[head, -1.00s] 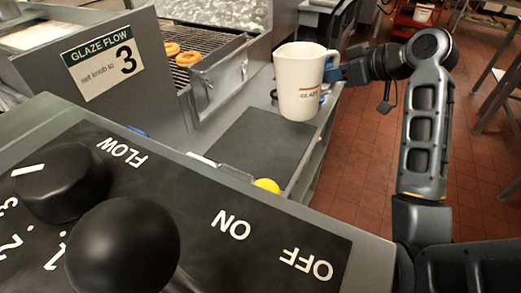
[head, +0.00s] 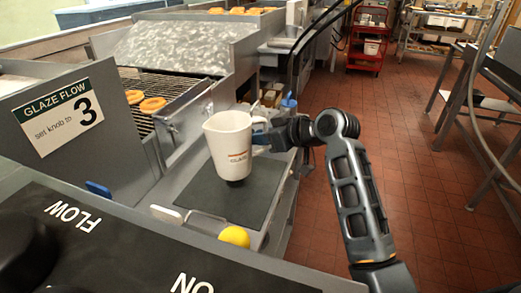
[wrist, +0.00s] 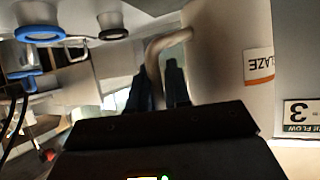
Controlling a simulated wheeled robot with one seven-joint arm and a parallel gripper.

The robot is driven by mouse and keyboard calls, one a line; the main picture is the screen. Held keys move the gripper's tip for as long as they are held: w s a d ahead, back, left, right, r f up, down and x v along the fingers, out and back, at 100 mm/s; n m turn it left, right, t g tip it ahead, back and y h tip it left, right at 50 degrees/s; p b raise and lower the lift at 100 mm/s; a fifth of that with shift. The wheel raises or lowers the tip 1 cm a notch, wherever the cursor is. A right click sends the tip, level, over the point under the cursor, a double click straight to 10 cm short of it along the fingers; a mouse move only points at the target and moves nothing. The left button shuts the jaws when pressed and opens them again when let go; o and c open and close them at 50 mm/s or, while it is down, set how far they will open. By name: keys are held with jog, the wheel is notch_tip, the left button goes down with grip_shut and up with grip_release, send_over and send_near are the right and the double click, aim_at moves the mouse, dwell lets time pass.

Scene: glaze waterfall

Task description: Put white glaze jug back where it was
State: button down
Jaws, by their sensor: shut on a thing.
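The white glaze jug (head: 228,142) is upright, slightly tilted, above or at the dark mat (head: 214,192) on the steel side counter. Its base overlaps the mat in the head view; whether it touches cannot be told. My gripper (head: 262,136) is shut on the jug's handle at its right side. In the wrist view the jug (wrist: 222,50) appears upside down with its handle (wrist: 160,52) between my gripper's dark fingers (wrist: 164,88).
A blue-capped bottle (head: 288,104) stands behind. The conveyor with doughnuts (head: 152,104) is at left. The control panel (head: 95,240) is in front.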

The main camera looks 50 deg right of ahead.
aim_at(261, 149)
jog(key=shift+a+f, duration=0.1)
jog(key=shift+f, duration=1.95)
jog(key=shift+f, duration=0.2)
jog(key=c, duration=1.1)
grip_release()
jog(key=shift+r, duration=0.1)
jog(key=shift+r, duration=0.2)
jog(key=v, duration=1.1)
jog(key=shift+s, duration=0.4)
